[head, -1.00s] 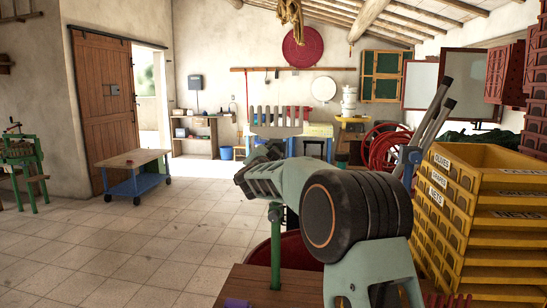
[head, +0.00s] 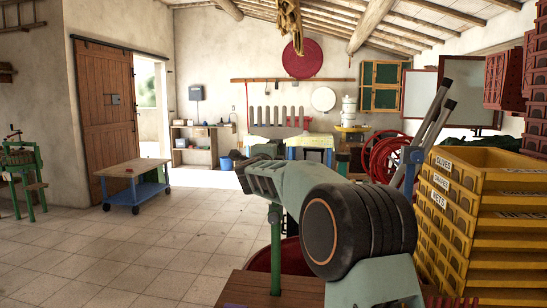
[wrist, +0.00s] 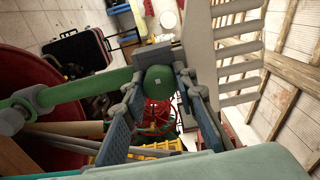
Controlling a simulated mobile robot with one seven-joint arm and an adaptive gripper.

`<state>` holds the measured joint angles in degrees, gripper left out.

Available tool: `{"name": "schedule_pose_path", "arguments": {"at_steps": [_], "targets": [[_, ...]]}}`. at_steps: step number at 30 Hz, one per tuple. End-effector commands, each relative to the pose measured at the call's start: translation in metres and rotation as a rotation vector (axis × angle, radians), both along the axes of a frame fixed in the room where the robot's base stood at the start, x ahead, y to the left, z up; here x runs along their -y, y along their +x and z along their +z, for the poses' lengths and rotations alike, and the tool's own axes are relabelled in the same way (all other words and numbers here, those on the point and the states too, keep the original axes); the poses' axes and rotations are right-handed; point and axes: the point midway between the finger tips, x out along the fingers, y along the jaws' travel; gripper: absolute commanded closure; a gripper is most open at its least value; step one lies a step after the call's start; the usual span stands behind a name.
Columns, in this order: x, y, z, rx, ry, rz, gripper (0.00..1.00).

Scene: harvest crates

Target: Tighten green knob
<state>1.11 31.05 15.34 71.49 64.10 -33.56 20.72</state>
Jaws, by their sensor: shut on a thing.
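The green knob (wrist: 158,80) sits near the middle of the wrist view, close to the base of a grey comb head (wrist: 212,62). My gripper (wrist: 158,88) is shut on the knob, with a finger on each side. A green pole (wrist: 85,88) runs in from the left and ends near the knob. In the head view my gripper (head: 264,151) is just below the comb head (head: 277,118), and the green pole (head: 276,252) stands upright below it. The knob cannot be made out there.
Yellow crates (head: 472,215) are stacked close on the right. A red tub (head: 292,262) stands behind the wooden surface (head: 270,290) below my arm. A low cart (head: 135,172) is on the left, with open tiled floor around it.

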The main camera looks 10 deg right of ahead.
Motion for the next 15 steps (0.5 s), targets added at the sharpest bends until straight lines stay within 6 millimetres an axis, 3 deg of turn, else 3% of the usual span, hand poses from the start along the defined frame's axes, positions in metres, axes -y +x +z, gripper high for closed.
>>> {"name": "schedule_pose_path", "arguments": {"at_steps": [15], "targets": [[0.0000,0.0000,0.0001,0.026,0.080,0.000,0.98]]}}
